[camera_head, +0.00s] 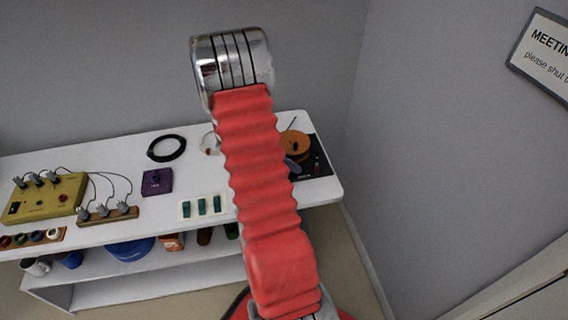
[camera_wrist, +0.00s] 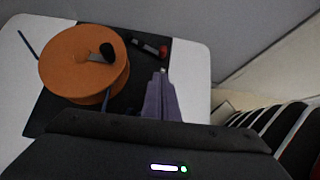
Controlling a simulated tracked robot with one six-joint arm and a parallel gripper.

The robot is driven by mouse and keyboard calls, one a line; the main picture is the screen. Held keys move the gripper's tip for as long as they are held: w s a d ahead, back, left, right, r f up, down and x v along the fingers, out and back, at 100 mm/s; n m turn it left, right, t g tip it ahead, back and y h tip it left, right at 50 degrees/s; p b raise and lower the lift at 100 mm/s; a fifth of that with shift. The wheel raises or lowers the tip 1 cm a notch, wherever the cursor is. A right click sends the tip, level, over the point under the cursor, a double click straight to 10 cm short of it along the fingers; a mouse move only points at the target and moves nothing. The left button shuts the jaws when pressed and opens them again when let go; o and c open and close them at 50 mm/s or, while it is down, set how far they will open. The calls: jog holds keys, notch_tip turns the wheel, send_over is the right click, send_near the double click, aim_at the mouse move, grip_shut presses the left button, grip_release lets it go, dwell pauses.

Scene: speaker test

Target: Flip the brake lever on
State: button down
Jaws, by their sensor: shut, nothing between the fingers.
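An orange drum (camera_wrist: 75,75) with a dark crank and black knob (camera_wrist: 107,52) sits on a black base (camera_wrist: 50,108) in the wrist view. A small dark lever-like part with a red end (camera_wrist: 158,49) lies right of the drum and may be the brake lever. My gripper (camera_wrist: 162,78) is shut and empty, its purple-grey fingers right of the drum, with their tips below the red-ended part in the picture. I cannot tell whether they touch it. In the head view the drum (camera_head: 296,143) is at the table's right end, partly behind my arm; my gripper (camera_head: 291,165) barely shows.
The white table (camera_head: 150,210) also bears a yellow box (camera_head: 62,190), a purple box (camera_head: 157,181), a black cable coil (camera_head: 166,148) and a switch panel (camera_head: 202,206). Walls stand behind and to the right. A lower shelf holds several items.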

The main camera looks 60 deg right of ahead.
aim_at(315, 169)
jog(key=shift+s+d+f, duration=0.2)
jog(key=shift+s+d, duration=0.6)
jog(key=shift+d, duration=0.1)
jog(key=shift+s+d+f, duration=0.15)
jog(key=shift+s+d, duration=0.65)
jog(key=shift+d, duration=0.1)
